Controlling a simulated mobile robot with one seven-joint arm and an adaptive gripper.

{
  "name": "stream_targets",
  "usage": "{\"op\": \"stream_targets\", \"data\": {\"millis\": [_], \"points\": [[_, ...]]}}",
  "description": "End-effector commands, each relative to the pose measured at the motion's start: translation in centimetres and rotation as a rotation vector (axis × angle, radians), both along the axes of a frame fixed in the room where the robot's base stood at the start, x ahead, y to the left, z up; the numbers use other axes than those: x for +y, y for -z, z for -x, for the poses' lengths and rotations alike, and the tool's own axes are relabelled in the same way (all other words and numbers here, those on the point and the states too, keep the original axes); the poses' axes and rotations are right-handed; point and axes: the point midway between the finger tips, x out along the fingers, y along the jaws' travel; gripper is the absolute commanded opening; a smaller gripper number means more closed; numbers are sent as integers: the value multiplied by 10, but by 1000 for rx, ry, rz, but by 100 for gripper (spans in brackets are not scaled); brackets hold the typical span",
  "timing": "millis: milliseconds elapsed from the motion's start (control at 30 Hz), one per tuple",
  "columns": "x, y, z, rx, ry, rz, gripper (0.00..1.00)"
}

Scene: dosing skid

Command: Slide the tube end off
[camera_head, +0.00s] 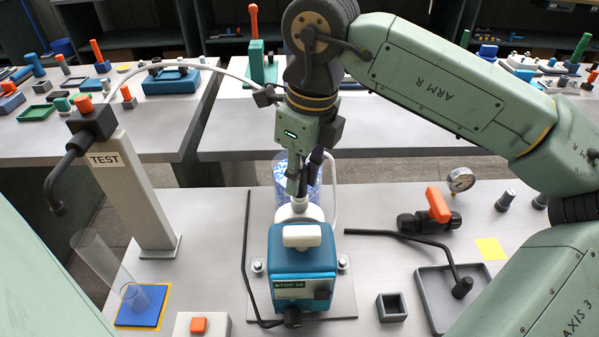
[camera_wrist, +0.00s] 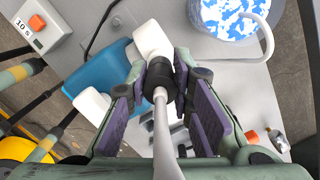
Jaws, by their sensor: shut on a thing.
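The blue pump (camera_head: 303,262), with a label on its front and a white knob on top, stands on a plate on the bench. It also shows in the wrist view (camera_wrist: 97,72). A white pump head (camera_wrist: 152,38) rises behind the knob. The white tube (camera_wrist: 165,135) ends in a black collar (camera_wrist: 158,86), which sits against the white head with no clear gap. My gripper (camera_wrist: 163,72) is shut on the tube end at this collar. In the head view my gripper (camera_head: 301,186) points down just behind the pump, and the tube end is mostly hidden.
A grey TEST post (camera_head: 133,185) with a black spout stands left; the white tube (camera_head: 190,66) arches from it. A blue-and-white container (camera_head: 282,180) is behind my gripper. A black lever (camera_head: 405,238) and orange-handled valve (camera_head: 437,207) stand right.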

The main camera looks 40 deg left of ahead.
Motion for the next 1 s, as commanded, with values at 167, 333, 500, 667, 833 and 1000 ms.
{"op": "stream_targets", "data": {"millis": [167,333,500,667,833,1000], "points": [[0,0,0,0,0,0,0],[0,0,0,0,0,0,0],[0,-6,0,0,0,0,0],[0,-16,0,-1,0,-1,0],[0,-26,0,-1,0,-1,0],[0,-36,0,-1,0,0,0]]}}
